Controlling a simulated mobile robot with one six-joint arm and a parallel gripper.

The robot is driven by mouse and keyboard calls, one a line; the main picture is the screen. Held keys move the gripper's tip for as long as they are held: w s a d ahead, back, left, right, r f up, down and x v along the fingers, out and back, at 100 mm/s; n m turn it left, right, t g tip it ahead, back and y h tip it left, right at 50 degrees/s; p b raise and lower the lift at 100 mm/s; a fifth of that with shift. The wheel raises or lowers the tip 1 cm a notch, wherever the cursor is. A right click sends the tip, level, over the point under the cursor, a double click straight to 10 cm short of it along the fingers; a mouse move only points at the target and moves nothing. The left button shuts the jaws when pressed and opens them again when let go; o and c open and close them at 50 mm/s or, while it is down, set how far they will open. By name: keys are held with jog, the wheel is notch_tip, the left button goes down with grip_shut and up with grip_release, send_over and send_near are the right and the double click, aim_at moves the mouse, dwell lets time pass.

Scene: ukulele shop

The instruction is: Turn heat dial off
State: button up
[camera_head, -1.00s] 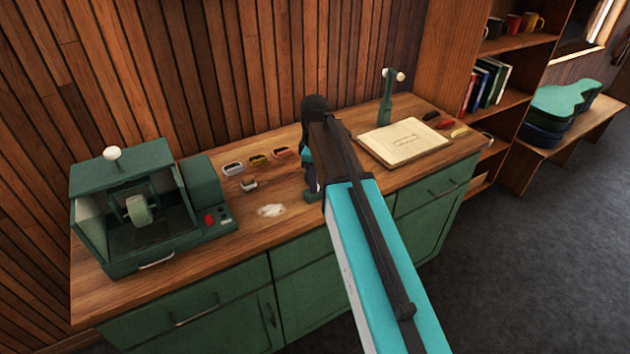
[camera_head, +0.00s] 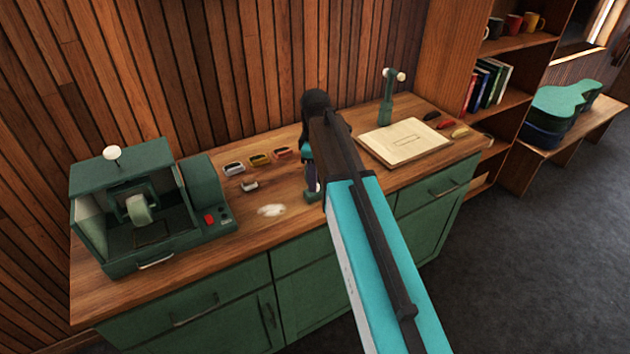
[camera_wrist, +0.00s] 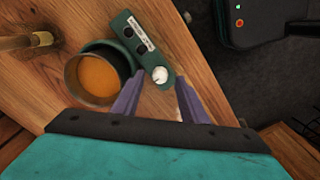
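The heat dial is a small white knob (camera_wrist: 160,75) on the end of a narrow green control panel (camera_wrist: 142,48) in the wrist view. The panel also carries dark knobs or buttons and a white label. My gripper (camera_wrist: 157,90) is open, its two purple fingers on either side of the white dial in the picture. I cannot tell whether they touch it. In the head view my arm hides most of this spot; a bit of green base (camera_head: 313,194) shows beside my arm.
A round pot with orange contents (camera_wrist: 97,76) stands left of the panel in the wrist view. A wooden handle (camera_wrist: 30,42) lies beyond it. In the head view, a green machine (camera_head: 135,215) stands at the counter's left and a pale board (camera_head: 405,140) lies at right.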

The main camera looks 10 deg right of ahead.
notch_tip(320, 180, up, 12)
jog(key=b, duration=0.3)
jog(key=shift+r, duration=0.2)
dwell(0.3)
dwell(0.4)
